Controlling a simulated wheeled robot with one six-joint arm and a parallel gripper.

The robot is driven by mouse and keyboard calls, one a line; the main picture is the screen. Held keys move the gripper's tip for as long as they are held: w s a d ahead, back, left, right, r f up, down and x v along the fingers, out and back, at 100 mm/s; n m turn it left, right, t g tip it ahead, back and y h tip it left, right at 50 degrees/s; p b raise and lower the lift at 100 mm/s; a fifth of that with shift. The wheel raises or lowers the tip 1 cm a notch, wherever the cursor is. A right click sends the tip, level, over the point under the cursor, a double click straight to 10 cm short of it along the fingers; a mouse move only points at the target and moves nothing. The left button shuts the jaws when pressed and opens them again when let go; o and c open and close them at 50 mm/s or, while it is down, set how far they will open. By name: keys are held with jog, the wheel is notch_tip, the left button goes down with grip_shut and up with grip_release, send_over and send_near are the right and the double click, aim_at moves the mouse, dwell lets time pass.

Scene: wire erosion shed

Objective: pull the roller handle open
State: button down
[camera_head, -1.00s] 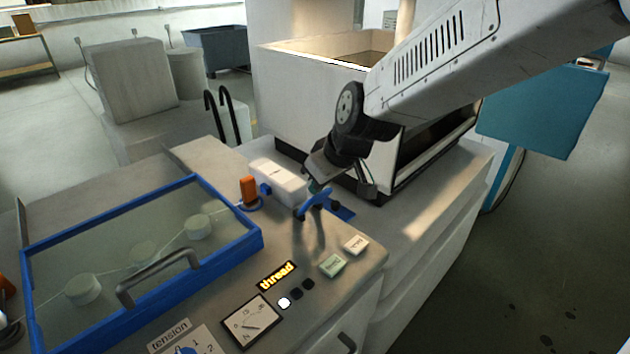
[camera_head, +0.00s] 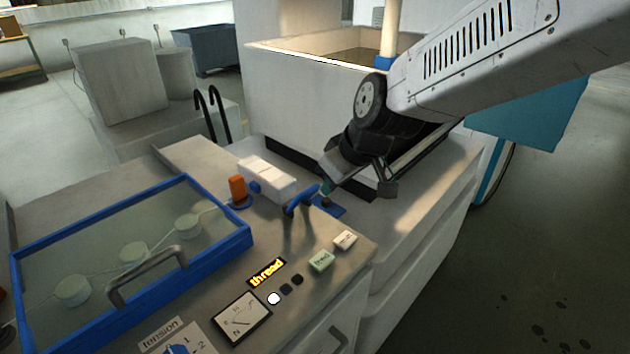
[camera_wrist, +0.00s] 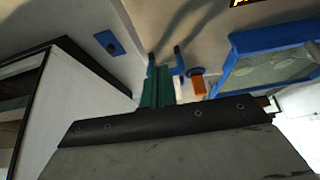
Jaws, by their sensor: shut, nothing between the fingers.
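A blue bar handle (camera_head: 302,198) with dark ends stands on the grey machine top, beside a white box (camera_head: 268,176). I take it to be the roller handle. My gripper (camera_head: 326,188) is shut and empty, its teal fingertips just right of the bar's far end. In the wrist view the teal fingers (camera_wrist: 158,86) point at the blue handle (camera_wrist: 180,64), which is partly hidden behind them. I cannot tell whether they touch it. A blue plate (camera_head: 330,207) with a dark knob lies right of the bar; it also shows in the wrist view (camera_wrist: 109,42).
An orange knob (camera_head: 238,190) stands left of the white box. A blue-framed clear cover (camera_head: 243,240) with a grey handle lies at the left. Green and white buttons (camera_head: 321,261) sit in front. The large white tank (camera_head: 300,110) rises close behind my gripper.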

jog(key=shift+s+d+r, duration=0.4)
jog(key=shift+s+r, duration=0.3)
jog(key=shift+s, duration=0.1)
jog(key=shift+s+d+r, duration=0.4)
jog(key=shift+s+r, duration=0.3)
jog(key=shift+s, duration=0.1)
jog(key=s+d+r+m+g+h, duration=0.1)
jog(key=s+d+m, duration=0.3)
jog(key=s+d, duration=0.5)
jog(key=s+d+r+m+g+h, duration=0.1)
jog(key=s+d+m, duration=0.3)
jog(key=s+d, duration=0.5)
jog(key=s+g+h, duration=0.1)
jog(key=s, duration=0.2)
jog(key=shift+d+r+m+h, duration=0.2)
jog(key=shift+r+m+h, duration=0.1)
jog(key=shift+r+h, duration=0.1)
jog(key=shift+s+a, duration=0.1)
